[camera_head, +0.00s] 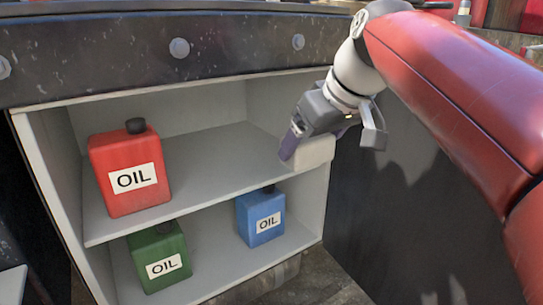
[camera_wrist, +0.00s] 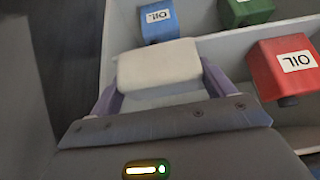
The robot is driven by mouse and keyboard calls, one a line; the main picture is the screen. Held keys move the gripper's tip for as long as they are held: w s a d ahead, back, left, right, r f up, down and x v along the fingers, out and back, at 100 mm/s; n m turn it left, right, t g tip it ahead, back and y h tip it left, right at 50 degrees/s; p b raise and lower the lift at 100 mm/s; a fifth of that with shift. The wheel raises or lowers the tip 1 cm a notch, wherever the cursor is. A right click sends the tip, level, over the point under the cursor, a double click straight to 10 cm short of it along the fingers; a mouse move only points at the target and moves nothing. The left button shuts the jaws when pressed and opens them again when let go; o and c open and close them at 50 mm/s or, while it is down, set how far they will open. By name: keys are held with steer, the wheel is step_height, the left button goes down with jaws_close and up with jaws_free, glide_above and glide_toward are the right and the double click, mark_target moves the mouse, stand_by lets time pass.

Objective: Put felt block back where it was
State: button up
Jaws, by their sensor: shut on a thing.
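The felt block (camera_head: 313,153) is a pale off-white block. My gripper (camera_head: 303,148) is shut on it, at the right end of the upper shelf in the head view. In the wrist view the felt block (camera_wrist: 158,66) sits between the two purple fingers of my gripper (camera_wrist: 160,82). The block overlaps the front edge of the upper shelf (camera_head: 215,175) near the right side wall in the head view. I cannot tell whether it touches the shelf.
A red oil can (camera_head: 130,170) stands on the left of the upper shelf. A green oil can (camera_head: 160,258) and a blue oil can (camera_head: 261,216) stand on the lower shelf. The upper shelf is clear between the red can and my gripper. A dark panel (camera_head: 375,215) lies right of the cabinet.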

steer(key=w+a+f, duration=0.2)
steer(key=w, duration=0.1)
steer(key=w+a+f, duration=0.2)
steer(key=w, duration=0.1)
steer(key=w+a+f, duration=0.2)
steer(key=w+f, duration=0.1)
steer(key=shift+w+a, duration=0.4)
steer(key=shift+f, duration=0.1)
steer(key=o, duration=0.9)
